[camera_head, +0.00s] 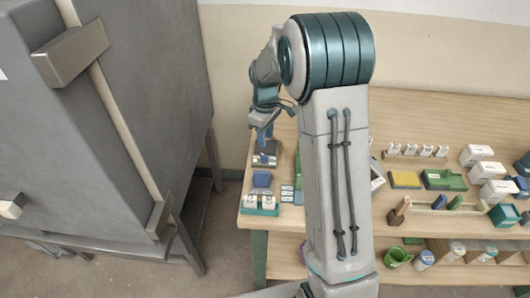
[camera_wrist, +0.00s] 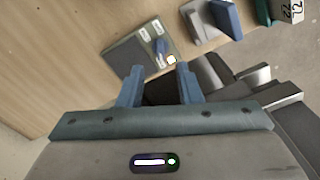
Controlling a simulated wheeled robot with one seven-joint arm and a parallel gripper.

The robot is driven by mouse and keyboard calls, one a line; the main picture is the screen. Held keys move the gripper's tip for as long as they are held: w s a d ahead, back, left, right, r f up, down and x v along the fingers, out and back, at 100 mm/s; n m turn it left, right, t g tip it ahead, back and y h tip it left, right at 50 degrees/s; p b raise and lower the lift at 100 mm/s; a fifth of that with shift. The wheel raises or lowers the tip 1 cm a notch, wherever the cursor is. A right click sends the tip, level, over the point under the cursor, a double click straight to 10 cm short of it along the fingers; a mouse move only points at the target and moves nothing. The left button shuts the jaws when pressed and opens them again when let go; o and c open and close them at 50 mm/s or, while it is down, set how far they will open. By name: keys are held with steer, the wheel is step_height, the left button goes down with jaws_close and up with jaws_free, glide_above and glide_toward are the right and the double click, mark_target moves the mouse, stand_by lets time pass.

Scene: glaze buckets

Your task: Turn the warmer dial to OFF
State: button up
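The warmer is a small dark grey box on the left end of the wooden table, seen in the head view (camera_head: 264,160) and in the wrist view (camera_wrist: 135,53). A blue dial knob (camera_wrist: 160,47) stands on its top, with small white labels beside it and a small pale lit spot near one edge. The label text is too small to read. My gripper (camera_wrist: 158,68) is open, its two blue fingers apart and empty. In the head view my gripper (camera_head: 264,139) points down over the warmer. I cannot tell whether the fingertips touch it.
A blue block (camera_head: 262,180) and a teal tray (camera_head: 261,210) with white items sit nearer the table's front left corner. A large grey cabinet (camera_head: 120,110) stands left of the table across a gap. Several boxes, pads and brushes fill the table's right side.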

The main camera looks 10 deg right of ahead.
mark_target(265, 155)
step_height(265, 155, down, 8)
steer(key=shift+r, duration=0.1)
jaws_close()
